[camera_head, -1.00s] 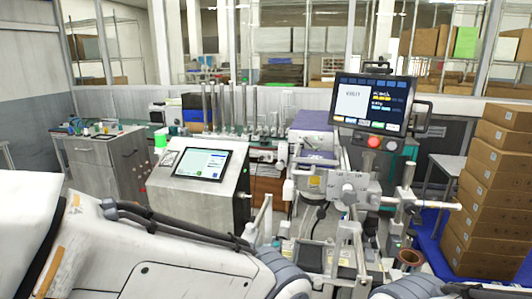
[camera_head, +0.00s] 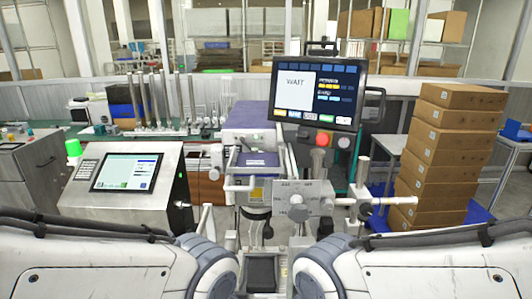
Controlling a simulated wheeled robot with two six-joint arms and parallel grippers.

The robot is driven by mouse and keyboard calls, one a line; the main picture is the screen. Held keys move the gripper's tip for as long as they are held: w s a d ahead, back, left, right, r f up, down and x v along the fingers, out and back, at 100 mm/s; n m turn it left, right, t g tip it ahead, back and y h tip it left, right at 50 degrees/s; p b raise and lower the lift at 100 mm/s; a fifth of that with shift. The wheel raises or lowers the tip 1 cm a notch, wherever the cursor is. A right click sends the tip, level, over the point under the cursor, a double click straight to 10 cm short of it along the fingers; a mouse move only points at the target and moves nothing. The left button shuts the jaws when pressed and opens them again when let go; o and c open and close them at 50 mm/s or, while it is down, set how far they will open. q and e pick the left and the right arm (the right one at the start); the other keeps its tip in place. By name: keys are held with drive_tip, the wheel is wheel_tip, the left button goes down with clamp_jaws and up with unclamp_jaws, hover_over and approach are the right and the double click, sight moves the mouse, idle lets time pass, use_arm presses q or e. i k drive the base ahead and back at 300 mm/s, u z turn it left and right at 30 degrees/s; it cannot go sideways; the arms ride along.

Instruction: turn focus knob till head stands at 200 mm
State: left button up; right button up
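A round grey knob (camera_head: 298,208) sits on the front of a pale metal plate (camera_head: 318,193) with small dark markings, right of centre. I take it for the focus knob; its scale is too small to read. A grey horizontal rod (camera_head: 393,201) runs right from the plate, with a dark clamp knob (camera_head: 365,210) beside it. I cannot tell which part is the head or at what height it stands. My two white arms fill the lower left and lower right. Neither gripper's fingers show.
A monitor (camera_head: 315,92) showing WAIT stands above the plate, with a red button (camera_head: 322,139) below it. A console with a tilted screen (camera_head: 127,172) stands at left. Stacked cartons (camera_head: 447,150) stand at right. A purple-topped machine (camera_head: 257,122) is behind.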

sight(298, 214)
drive_tip(key=z, duration=1.45)
drive_tip(key=k, duration=1.05)
drive_tip(key=u, duration=1.4)
